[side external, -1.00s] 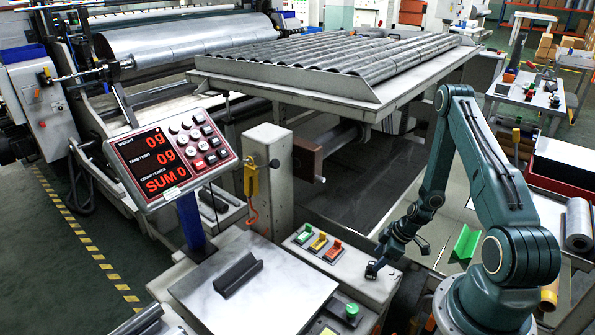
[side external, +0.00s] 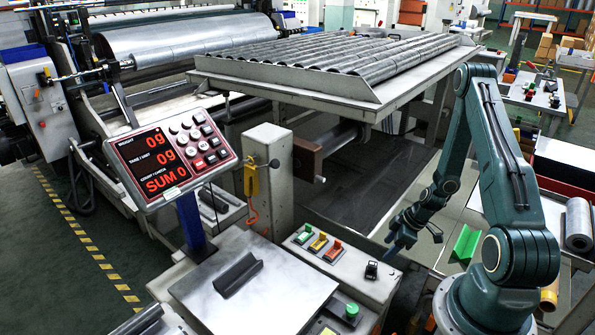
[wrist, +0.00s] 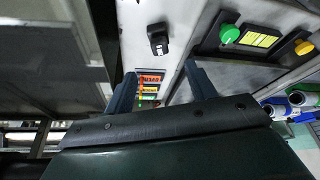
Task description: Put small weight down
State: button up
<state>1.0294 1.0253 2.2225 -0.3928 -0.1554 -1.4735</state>
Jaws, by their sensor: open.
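The small weight (side external: 371,270), a small black block, stands on the light grey ledge (side external: 350,283) right of the coloured switches. It also shows in the wrist view as a black block (wrist: 158,40) with a small white label, just beyond my fingertips. My gripper (side external: 394,250) is above and to the right of the weight, apart from it. In the wrist view my gripper (wrist: 160,68) has its two fingers spread wide with nothing between them.
Green, yellow and red switches (side external: 318,243) sit on the ledge left of the weight. The weighing plate (side external: 290,290) holds a dark angled holder (side external: 238,274); the display (side external: 165,160) reads 0g. A green angled piece (side external: 465,243) lies to the right.

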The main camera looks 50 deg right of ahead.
jog(key=w+a+r, duration=0.2)
jog(key=a+r, duration=0.2)
jog(key=r, duration=0.5)
jog(key=w+a+r+h, duration=0.1)
jog(key=w+a+r, duration=0.15)
jog(key=r, duration=0.65)
jog(key=w+a+r, duration=0.2)
jog(key=a+r, duration=0.2)
jog(key=r, duration=0.4)
jog(key=s+a+r+m+t, duration=0.1)
jog(key=s+a+r+m, duration=0.3)
jog(key=s+a+r, duration=0.9)
jog(key=shift+s+r+t+h, duration=0.35)
jog(key=shift+s+r, duration=0.45)
jog(key=shift+r, duration=0.4)
jog(key=shift+a, duration=0.1)
